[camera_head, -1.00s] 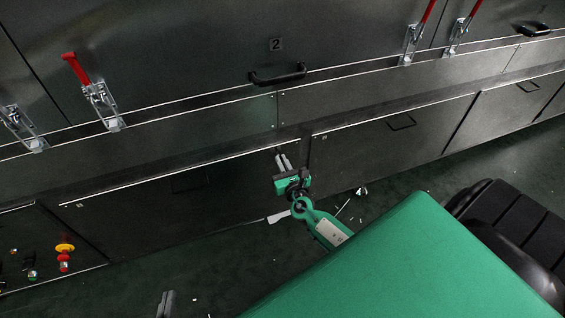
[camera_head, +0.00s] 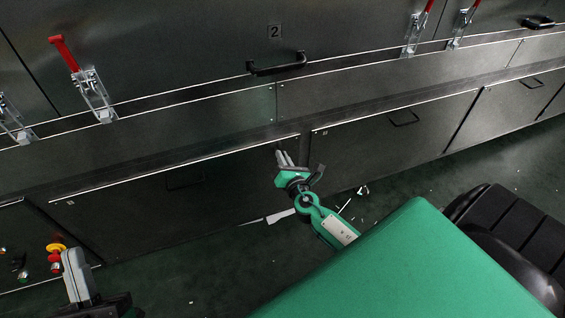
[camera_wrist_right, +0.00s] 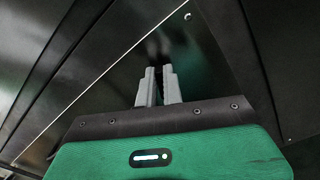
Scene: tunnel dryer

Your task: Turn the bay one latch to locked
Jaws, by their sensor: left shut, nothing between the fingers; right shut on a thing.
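Toggle latches with red handles line the dark dryer front. A latch cut off at the left edge (camera_head: 16,124) stands left of a door seam; its handle is outside the view. No bay one label shows. My left gripper (camera_head: 74,262) is shut and empty at lower left, low in front of the panels and apart from the latches. My right gripper (camera_head: 283,158) is in front of the lower panels, well below the latches. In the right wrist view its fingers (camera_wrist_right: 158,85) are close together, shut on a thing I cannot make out.
The door marked 2 (camera_head: 275,31) has a black handle (camera_head: 277,65) and an upright red-handled latch (camera_head: 94,95) at its left. More latches (camera_head: 414,32) are at upper right. A control panel with red and yellow buttons (camera_head: 56,250) is near my left gripper. Floor scraps lie below.

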